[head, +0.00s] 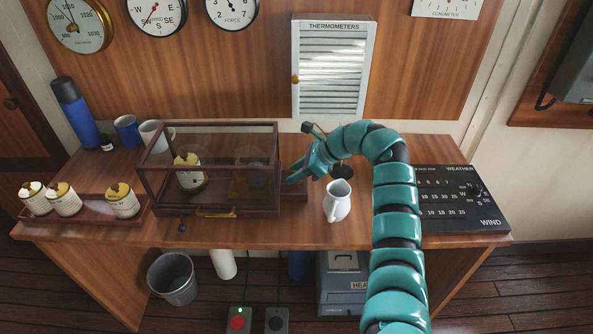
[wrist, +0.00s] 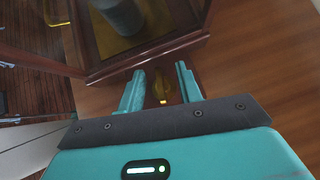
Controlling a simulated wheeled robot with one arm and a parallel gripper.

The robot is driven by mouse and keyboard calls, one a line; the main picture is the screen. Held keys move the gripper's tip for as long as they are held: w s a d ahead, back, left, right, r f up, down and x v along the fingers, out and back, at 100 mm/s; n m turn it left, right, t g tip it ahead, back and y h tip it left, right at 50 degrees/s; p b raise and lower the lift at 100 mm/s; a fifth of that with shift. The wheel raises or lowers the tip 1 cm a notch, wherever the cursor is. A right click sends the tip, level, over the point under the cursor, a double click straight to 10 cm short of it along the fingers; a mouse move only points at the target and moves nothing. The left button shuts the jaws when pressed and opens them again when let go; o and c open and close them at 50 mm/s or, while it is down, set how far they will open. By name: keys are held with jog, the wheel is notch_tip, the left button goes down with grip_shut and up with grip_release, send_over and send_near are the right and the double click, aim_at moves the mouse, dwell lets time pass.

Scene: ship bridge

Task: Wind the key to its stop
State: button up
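A brass key (wrist: 160,88) shows in the wrist view beside the lower wooden edge of the glass-sided case (wrist: 152,53). My gripper (wrist: 160,71) is open, with one finger on each side of the key and a visible gap to each. In the head view my gripper (head: 291,174) reaches down at the right end of the case (head: 165,209). The key is hidden there. Inside the case stand a white-and-brass cylinder (head: 188,174) and a darker drum (head: 252,160), seen dimly through the glass.
A white jug (head: 338,203) stands just right of my gripper, near my arm. A weather board (head: 455,200) lies at the right. Several jars (head: 62,199) stand in a tray at the left, with mugs (head: 128,131) and a blue flask (head: 75,113) behind.

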grip_shut()
jog(key=shift+f+m, duration=0.1)
jog(key=shift+m, duration=0.2)
